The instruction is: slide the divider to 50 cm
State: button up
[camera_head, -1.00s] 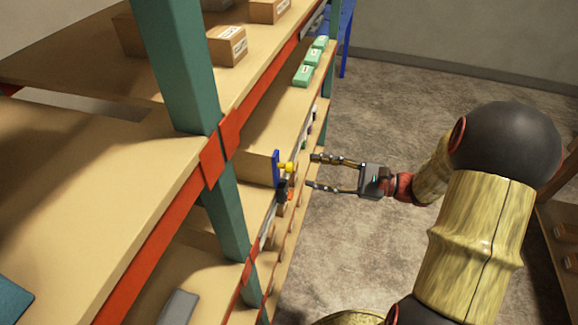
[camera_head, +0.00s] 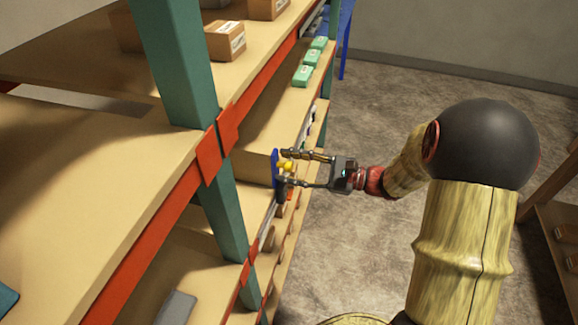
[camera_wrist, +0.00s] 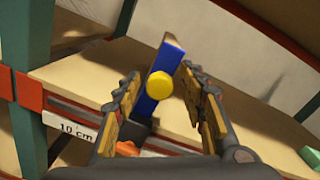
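The divider has a blue front plate (camera_head: 275,167) with a round yellow knob (camera_head: 288,166), and stands upright at the shelf's front edge. In the wrist view the blue plate (camera_wrist: 165,62) and yellow knob (camera_wrist: 159,85) are in the middle. My gripper (camera_head: 283,167) is open at the divider, with one finger on each side of the knob. In the wrist view a gap shows between the knob and each finger. A white label reading "10 cm" (camera_wrist: 76,130) sits on the shelf's front rail, left of the divider. No 50 cm label is readable.
An orange part (camera_wrist: 128,148) shows low by the divider's foot. A teal post (camera_head: 228,210) stands to the left. Several green boxes (camera_head: 303,76) lie farther along the same shelf. Cardboard boxes (camera_head: 226,42) sit on the shelf above. The floor (camera_head: 420,70) at right is open.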

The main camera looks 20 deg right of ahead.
jog(key=shift+c, duration=1.1)
jog(key=c, duration=0.7)
grip_shut()
